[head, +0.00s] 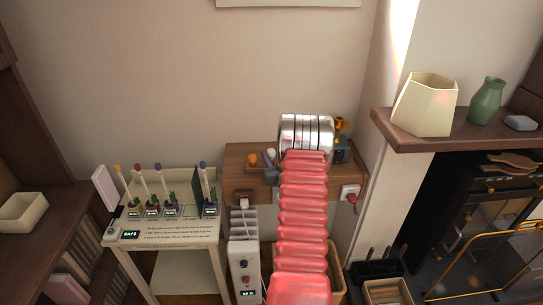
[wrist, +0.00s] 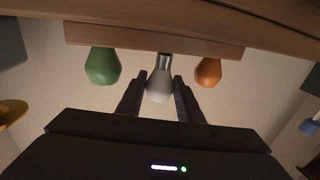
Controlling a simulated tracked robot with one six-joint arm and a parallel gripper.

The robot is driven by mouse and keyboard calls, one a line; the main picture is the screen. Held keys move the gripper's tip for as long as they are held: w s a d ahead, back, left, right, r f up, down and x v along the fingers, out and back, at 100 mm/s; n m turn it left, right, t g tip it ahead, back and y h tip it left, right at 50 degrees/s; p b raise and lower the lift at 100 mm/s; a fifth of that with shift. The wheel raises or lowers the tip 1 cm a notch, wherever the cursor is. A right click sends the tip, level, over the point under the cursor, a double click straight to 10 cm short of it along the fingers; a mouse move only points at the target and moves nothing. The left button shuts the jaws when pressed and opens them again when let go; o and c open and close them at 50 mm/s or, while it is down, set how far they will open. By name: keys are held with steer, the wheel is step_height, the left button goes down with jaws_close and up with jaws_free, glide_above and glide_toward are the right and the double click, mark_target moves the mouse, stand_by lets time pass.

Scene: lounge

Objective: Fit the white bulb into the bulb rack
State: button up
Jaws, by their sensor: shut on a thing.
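The white bulb (wrist: 159,88) is between the two dark fingers of my gripper (wrist: 159,79), which are shut on it. Its silver metal base points toward the wooden bulb rack (wrist: 150,38) and meets the rack's edge in the wrist view. I cannot tell whether the base is inside a socket. A green bulb (wrist: 102,66) and an orange bulb (wrist: 208,72) sit in the rack on either side. In the head view, the white bulb (head: 271,154) shows beside the orange bulb (head: 252,160); my arm hides most of the rack.
The wooden shelf (head: 238,178) carries the bulbs. A dark device (head: 341,151) stands at its right end. A white stand with several potted plants (head: 170,211) is to the left. A mantel (head: 440,147) with a cream lampshade-like vessel (head: 426,103) juts out on the right.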

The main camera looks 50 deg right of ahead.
steer(key=shift+f, duration=1.2)
stand_by(0.5)
steer(key=o, duration=1.1)
steer(key=shift+s, duration=0.1)
steer(key=shift+v, duration=2.9)
